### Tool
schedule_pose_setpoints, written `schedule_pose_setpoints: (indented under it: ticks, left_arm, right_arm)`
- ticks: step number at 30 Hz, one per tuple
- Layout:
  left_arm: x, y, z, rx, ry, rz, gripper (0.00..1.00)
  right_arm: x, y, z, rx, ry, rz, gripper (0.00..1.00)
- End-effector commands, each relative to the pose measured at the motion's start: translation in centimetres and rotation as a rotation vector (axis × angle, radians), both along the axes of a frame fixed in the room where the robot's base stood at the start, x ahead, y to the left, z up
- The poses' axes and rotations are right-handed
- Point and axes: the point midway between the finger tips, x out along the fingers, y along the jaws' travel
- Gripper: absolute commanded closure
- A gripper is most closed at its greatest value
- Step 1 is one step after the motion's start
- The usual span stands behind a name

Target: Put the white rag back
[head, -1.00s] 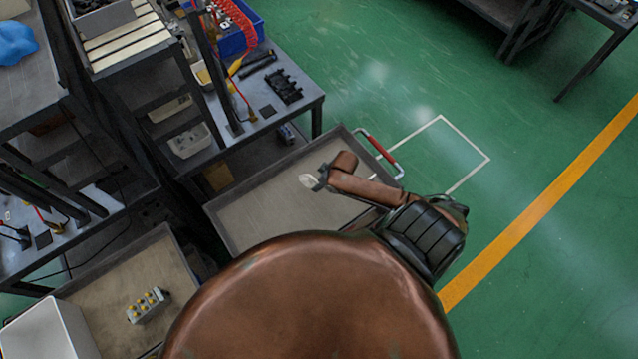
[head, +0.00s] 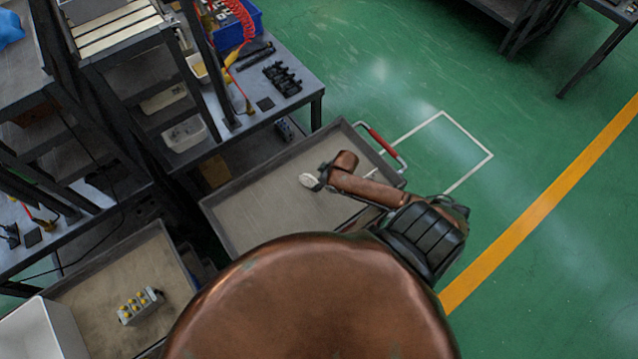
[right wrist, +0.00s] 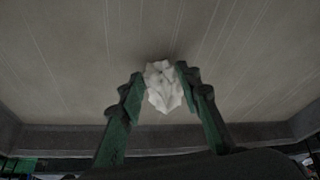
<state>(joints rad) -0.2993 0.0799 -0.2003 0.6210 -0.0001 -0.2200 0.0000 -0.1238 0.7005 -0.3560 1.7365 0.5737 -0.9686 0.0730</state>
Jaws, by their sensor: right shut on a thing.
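The white rag (right wrist: 163,86) is a small crumpled bundle between the fingertips of my right gripper (right wrist: 160,84) in the right wrist view. In the head view the rag (head: 308,181) shows as a small white patch at the tip of my right gripper (head: 319,180), over the grey bed of a cart (head: 260,205). The gripper is shut on it. I cannot tell whether the rag touches the cart bed. My left gripper is not in view.
The cart has a raised rim and a red handle (head: 381,141). A second cart at lower left holds a valve block (head: 140,306) and a white bin (head: 45,330). A workbench (head: 300,85) with black parts and a blue crate stands behind. Green floor lies open to the right.

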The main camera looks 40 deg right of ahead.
Motion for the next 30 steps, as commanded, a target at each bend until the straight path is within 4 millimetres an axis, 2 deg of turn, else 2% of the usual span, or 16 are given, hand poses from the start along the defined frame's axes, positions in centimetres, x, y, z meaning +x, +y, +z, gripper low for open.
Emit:
schedule_pose_setpoints:
  ticks: [17, 18, 26, 30]
  left_arm:
    - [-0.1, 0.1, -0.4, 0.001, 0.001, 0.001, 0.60]
    - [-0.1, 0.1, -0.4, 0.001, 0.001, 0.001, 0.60]
    - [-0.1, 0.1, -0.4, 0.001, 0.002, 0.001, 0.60]
    - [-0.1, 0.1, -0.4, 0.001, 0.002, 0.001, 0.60]
  right_arm:
    - [0.0, 0.0, -1.1, 0.000, 0.000, 0.000, 0.92]
    - [0.0, 0.0, -1.0, 0.000, 0.000, 0.001, 0.66]
    - [0.0, 0.0, -1.0, 0.000, 0.000, 0.000, 0.48]
    - [0.0, 0.0, -1.0, 0.000, 0.000, 0.000, 0.48]
